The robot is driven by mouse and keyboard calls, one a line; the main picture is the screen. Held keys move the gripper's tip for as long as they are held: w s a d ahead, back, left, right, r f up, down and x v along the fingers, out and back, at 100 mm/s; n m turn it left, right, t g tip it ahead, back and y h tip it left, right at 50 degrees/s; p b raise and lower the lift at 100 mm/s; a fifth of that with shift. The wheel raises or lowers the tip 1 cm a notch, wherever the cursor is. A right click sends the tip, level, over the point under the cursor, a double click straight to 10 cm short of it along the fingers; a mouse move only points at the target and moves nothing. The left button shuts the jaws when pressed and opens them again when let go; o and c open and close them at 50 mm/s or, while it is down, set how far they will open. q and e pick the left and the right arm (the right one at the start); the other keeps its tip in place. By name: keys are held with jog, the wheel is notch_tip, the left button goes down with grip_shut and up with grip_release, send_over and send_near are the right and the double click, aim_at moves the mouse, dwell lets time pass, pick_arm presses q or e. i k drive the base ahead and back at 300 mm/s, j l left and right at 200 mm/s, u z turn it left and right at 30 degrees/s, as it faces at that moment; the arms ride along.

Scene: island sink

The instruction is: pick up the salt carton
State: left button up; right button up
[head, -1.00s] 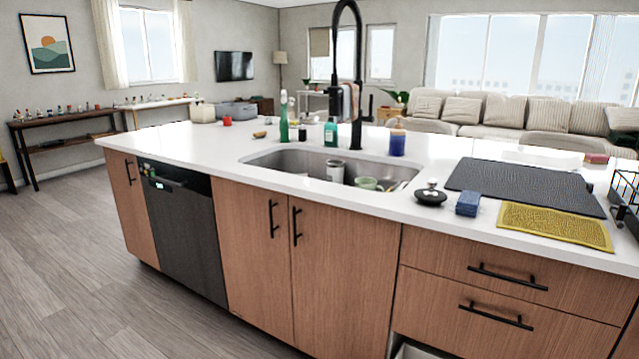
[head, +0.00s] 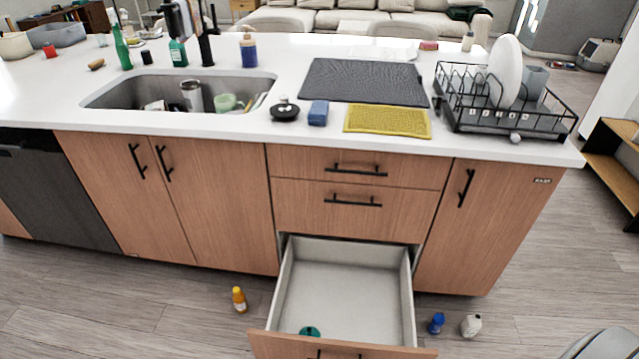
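No item is clearly readable as the salt carton. A small blue container (head: 436,323) stands on the floor right of the open bottom drawer (head: 345,285); its label is too small to read. A white jug-like container (head: 471,325) is on the floor just right of it. An orange-yellow bottle (head: 239,299) stands on the floor left of the drawer. A teal round item (head: 309,331) lies inside the drawer near its front, partly hidden by the drawer front. Neither of my grippers is in view.
The drawer sticks out from the island over the floor. The white counter (head: 245,135) holds a sink (head: 130,92), a dark mat (head: 360,82), a yellow mat (head: 388,121), a blue sponge (head: 318,113) and a dish rack (head: 505,125) with a plate. Floor left of the orange bottle is clear.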

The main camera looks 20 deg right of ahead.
aim_at(473, 325)
jog(key=k+l, duration=0.15)
jog(key=l, duration=0.15)
jog(key=k+l, duration=0.15)
jog(key=l, duration=0.2)
jog(key=k+l, duration=0.1)
jog(key=l, duration=0.2)
jog(key=k+l, duration=0.15)
jog(key=l, duration=0.15)
jog(key=z, duration=1.6)
jog(key=i+l+u, duration=0.25)
jog(key=i+l, duration=0.3)
jog(key=l, duration=0.1)
